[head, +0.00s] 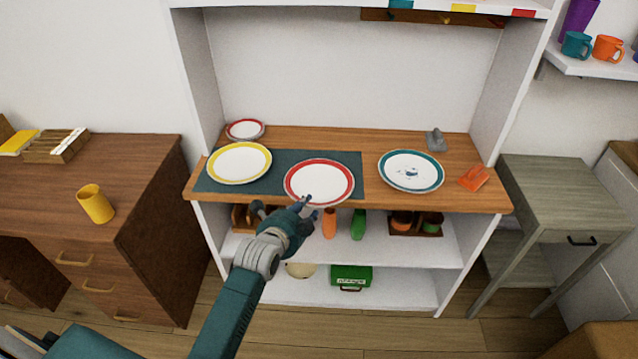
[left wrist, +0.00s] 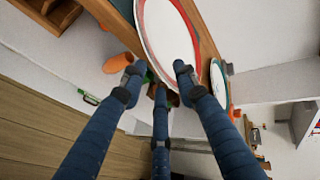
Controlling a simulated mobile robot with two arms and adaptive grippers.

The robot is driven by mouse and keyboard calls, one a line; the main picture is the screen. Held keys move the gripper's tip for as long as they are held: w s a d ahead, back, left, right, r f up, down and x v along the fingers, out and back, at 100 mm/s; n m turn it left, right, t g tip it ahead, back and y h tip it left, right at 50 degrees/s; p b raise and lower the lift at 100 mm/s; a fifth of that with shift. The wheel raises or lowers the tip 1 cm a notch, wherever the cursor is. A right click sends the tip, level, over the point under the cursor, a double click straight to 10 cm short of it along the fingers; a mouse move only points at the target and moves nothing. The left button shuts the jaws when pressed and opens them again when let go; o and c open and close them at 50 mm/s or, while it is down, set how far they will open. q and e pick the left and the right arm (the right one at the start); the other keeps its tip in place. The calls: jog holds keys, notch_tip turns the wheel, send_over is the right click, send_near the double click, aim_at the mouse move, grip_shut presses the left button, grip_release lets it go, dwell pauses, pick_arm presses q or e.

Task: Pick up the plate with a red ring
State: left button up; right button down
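The large white plate with a red ring (head: 320,182) lies on a dark mat on the wooden shelf top, at its front edge. In the left wrist view the plate (left wrist: 165,35) shows its rim just beyond the fingertips. A smaller white plate with a red ring (head: 245,129) sits at the back left. My left gripper (head: 285,209) is at the front edge of the shelf, just below and in front of the large plate. Its fingers (left wrist: 158,82) are spread and nothing is between them. My right gripper is not in view.
A yellow-ringed plate (head: 239,163) lies to the left on the mat (head: 268,183). A teal-ringed plate (head: 411,171) lies to the right, near an orange object (head: 474,178). Lower shelves hold an orange item (head: 329,223) and a green box (head: 351,277). Side panels flank the shelf.

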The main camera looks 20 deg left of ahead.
pick_arm(q)
jog(key=shift+x, duration=1.2)
jog(key=shift+s, duration=0.1)
grip_shut()
jog(key=shift+r, duration=0.1)
notch_tip(320, 180, up, 20)
jog(key=s+f+m+g+h, duration=0.1)
jog(key=s+f+m+h, duration=0.4)
jog(key=s, duration=0.5)
jog(key=s+d+r+m+g+h, duration=0.2)
jog(key=s+d+m, duration=0.1)
jog(key=s, duration=0.4)
jog(key=s+d+r+m+g+h, duration=0.2)
jog(key=s+d+r+m+h, duration=0.1)
jog(key=s, duration=0.4)
jog(key=shift+g+h, duration=0.3)
